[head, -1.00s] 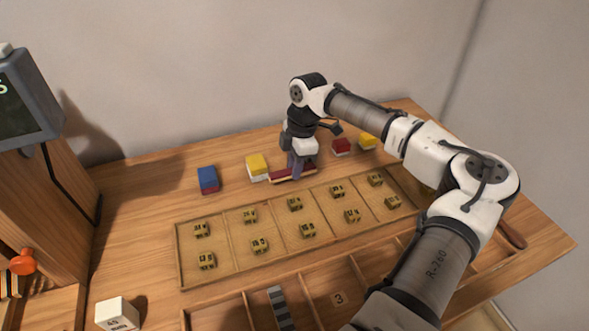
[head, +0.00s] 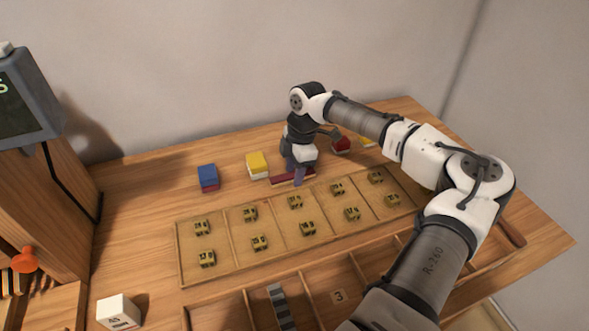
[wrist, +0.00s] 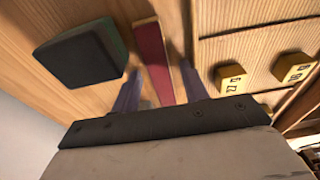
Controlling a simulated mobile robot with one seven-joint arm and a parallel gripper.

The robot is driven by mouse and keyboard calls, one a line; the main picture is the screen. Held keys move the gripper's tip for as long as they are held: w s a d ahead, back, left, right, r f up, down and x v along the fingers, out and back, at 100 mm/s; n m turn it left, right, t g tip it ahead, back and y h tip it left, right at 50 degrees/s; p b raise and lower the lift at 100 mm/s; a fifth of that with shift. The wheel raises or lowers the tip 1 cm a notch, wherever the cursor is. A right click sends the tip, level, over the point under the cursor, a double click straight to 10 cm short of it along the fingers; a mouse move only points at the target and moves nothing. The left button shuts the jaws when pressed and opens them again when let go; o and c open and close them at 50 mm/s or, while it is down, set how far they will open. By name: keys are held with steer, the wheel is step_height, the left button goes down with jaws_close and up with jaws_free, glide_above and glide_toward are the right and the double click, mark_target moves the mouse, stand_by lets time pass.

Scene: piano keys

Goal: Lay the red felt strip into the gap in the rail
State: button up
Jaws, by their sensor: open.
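The dark red strip (head: 283,180) lies on the table just behind the shallow tray, with a pale edge along one side. In the wrist view the red strip (wrist: 152,58) runs lengthwise between my two fingers. My gripper (head: 297,176) points down over it, open, with one finger on each side of the strip. The wrist view also shows my gripper (wrist: 160,68) with bare space between each finger and the strip. I cannot make out a gap in a rail in either view. The fingers hide part of the strip in the head view.
A shallow tray (head: 222,250) with several small yellow-black blocks lies in front of the strip. Behind it stand a blue-red block (head: 208,178), a yellow-white block (head: 257,165) and a red block (head: 341,145). A dark block (wrist: 82,56) is close beside my left finger.

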steer(key=shift+r, duration=0.15)
steer(key=shift+o, duration=0.3)
step_height(320, 180, up, 11)
steer(key=d+b, duration=0.1)
steer(key=shift+w+d, duration=0.25)
steer(key=shift+w, duration=0.05)
steer(key=shift+o, duration=0.3)
steer(key=shift+r, duration=0.4)
steer(key=f, duration=0.4)
steer(key=a+f, duration=0.1)
steer(key=f, duration=0.1)
steer(key=shift+s+f+b, duration=0.2)
steer(key=shift+f+b, duration=0.1)
steer(key=shift+f, duration=0.05)
steer(key=shift+s+a+f+p, duration=0.1)
steer(key=shift+a+f+p, duration=0.1)
steer(key=shift+f, duration=0.7)
steer(key=shift+a+f+p, duration=0.1)
steer(key=shift+f+p, duration=0.1)
steer(key=shift+f, duration=0.7)
steer(key=shift+s+a+f+p, duration=0.1)
steer(key=shift+f+p, duration=0.1)
steer(key=shift+f, duration=0.7)
steer(key=shift+c, duration=0.3)
